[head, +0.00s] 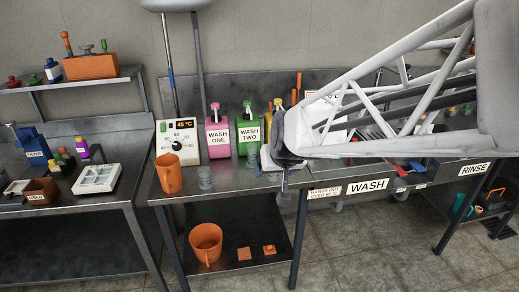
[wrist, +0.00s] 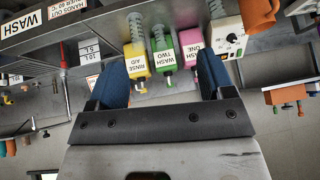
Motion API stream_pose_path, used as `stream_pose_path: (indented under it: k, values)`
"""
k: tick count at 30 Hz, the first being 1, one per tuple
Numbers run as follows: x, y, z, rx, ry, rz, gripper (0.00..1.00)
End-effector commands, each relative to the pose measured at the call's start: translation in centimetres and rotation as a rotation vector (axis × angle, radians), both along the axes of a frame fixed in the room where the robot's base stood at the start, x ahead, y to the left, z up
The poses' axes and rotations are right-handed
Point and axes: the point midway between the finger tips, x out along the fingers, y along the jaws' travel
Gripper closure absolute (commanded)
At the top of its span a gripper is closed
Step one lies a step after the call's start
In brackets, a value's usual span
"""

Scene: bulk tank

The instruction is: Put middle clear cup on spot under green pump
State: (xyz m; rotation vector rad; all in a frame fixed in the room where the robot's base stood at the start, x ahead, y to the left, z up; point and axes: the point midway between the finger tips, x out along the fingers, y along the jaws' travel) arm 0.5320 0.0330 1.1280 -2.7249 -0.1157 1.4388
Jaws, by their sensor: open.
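The green pump (head: 248,134), labelled WASH TWO, stands at the back of the metal bench; it shows upside down in the wrist view (wrist: 163,58). A clear cup (head: 252,157) stands in front of it and looks like the middle one in the wrist view (wrist: 159,36). Another clear cup (head: 205,177) stands in front of the pink pump's left side. A third clear cup (wrist: 135,27) is by the yellow pump and is hidden by my arm in the head view. My gripper (wrist: 162,72) is open and empty, with the pumps beyond its fingers. No spot marking is discernible.
The pink WASH ONE pump (head: 216,138) and yellow RINSE AID pump (wrist: 138,62) flank the green one. A dial box (head: 177,137) and orange jug (head: 168,172) stand left on the bench.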

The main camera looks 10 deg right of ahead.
Motion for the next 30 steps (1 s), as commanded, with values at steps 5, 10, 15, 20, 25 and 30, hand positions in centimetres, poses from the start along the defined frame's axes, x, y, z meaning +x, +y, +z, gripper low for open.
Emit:
stream_pose_path:
  k: [5,10,15,20,25,30]
  values:
    - [-7.4,-1.1,1.0,-0.021,0.119,0.001,0.25]
    - [-14.1,-2.3,1.2,-0.052,0.234,-0.011,0.25]
    - [-19.1,-3.2,1.1,-0.078,0.321,-0.031,0.25]
    - [-21.3,-3.6,1.1,-0.092,0.361,-0.043,0.25]
    - [-21.7,-3.7,1.0,-0.095,0.370,-0.045,0.25]
    - [-21.7,-3.7,1.0,-0.094,0.369,-0.045,0.25]
